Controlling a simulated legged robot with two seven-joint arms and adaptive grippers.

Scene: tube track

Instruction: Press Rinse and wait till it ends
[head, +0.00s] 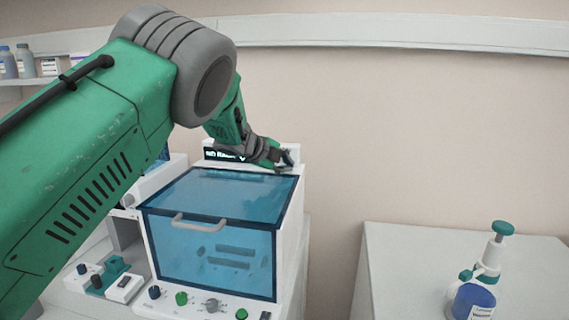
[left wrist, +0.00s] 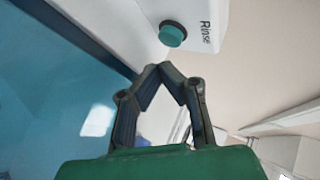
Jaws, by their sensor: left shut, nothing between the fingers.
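The white machine (head: 292,225) has a blue see-through cover (head: 215,255) with a grey handle. A panel with a dark display (head: 222,155) stands at its back top; my arm partly hides it, and its lettering is too small to read surely. In the left wrist view, a round teal button (left wrist: 172,33) sits on a white face beside the label "Rinse" (left wrist: 205,31). My left gripper (head: 287,157) is shut and empty at the right end of the panel. In the left wrist view its fingertips (left wrist: 164,67) appear just below the button, with a visible gap in the picture. My right gripper is out of view.
Knobs and green buttons (head: 181,298) line the machine's lower front. A smaller device (head: 110,275) stands at its left. A blue bottle with a green pump top (head: 473,297) stands on the right-hand counter (head: 405,250). Shelf bottles (head: 25,62) are at the far left.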

